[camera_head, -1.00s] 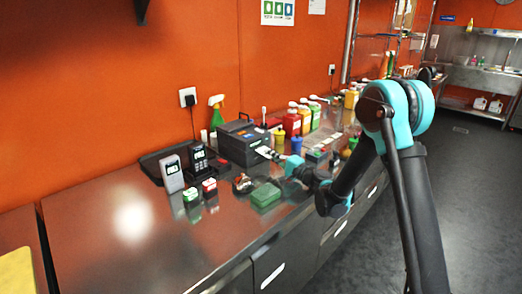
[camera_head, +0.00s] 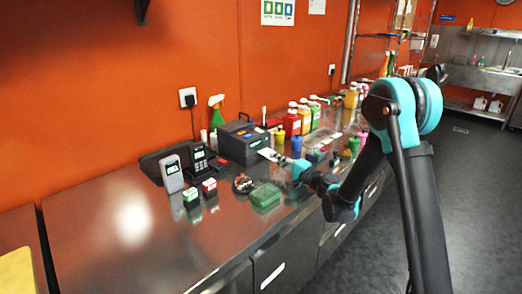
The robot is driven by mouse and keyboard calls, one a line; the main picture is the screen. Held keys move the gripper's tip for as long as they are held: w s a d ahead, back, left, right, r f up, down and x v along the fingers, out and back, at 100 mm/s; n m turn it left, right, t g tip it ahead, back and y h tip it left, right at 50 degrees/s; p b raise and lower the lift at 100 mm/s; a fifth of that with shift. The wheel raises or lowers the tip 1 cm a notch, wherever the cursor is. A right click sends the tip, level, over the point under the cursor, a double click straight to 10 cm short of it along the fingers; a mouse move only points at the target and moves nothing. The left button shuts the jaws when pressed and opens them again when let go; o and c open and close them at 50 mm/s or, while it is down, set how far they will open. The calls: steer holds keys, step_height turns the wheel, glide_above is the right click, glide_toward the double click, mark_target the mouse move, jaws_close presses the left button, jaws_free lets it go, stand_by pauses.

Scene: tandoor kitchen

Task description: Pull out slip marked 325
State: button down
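A black box-shaped printer (camera_head: 241,146) stands on the steel counter near the wall. A small white slip (camera_head: 267,154) shows at its front right side; any number on it is too small to read. My gripper (camera_head: 279,159) reaches in from the right, low over the counter, with its fingertips at the slip's outer end. The fingers are small and dark here, but they look closed on the slip, which has shifted along with them. I cannot tell whether the slip's far end is still inside the printer.
A green box (camera_head: 265,195), a small dark round item (camera_head: 243,184) and red and green small boxes lie in front of the printer. Sauce bottles (camera_head: 292,122) stand behind my gripper. The counter's left part (camera_head: 110,230) is clear.

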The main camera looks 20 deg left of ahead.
steer(key=shift+s+d+r, duration=0.15)
steer(key=shift+d+r, duration=0.15)
steer(key=shift+r, duration=0.5)
steer(key=shift+s+d+r, duration=0.1)
steer(key=shift+d+r, duration=0.2)
steer(key=shift+r, duration=0.5)
steer(key=shift+s+d+r, duration=0.15)
steer(key=shift+d+r, duration=0.15)
steer(key=shift+r, duration=0.5)
steer(key=shift+w, duration=0.1)
